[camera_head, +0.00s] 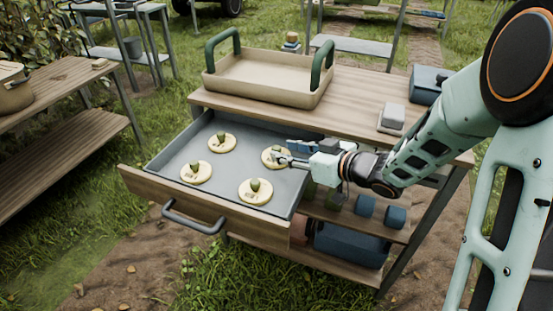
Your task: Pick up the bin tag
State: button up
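Several round cream discs with a green pear shape, which look like the bin tags, lie flat in an open grey-lined drawer (236,178). One tag is at the back left (230,145), one at the front left (203,179), one at the front right (247,196) and one at the back right (270,163). My gripper (284,157) reaches in from the right, low over the drawer. Its fingertips are at the right side of the back right tag and hide part of it. I cannot tell whether they touch it or how far apart they are.
A beige tray (262,92) with green handles stands on the wooden tabletop (354,93). A small grey block (392,117) and a blue box (426,82) stand to its right. The drawer front (205,209) with its dark handle (192,222) juts forward. Blue items lie on the shelves below.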

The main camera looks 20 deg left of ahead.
aim_at(279, 149)
jog(key=b+x, duration=0.1)
jog(key=x, duration=0.3)
jog(key=shift+a, duration=0.2)
jog(key=shift+c, duration=0.4)
grip_shut()
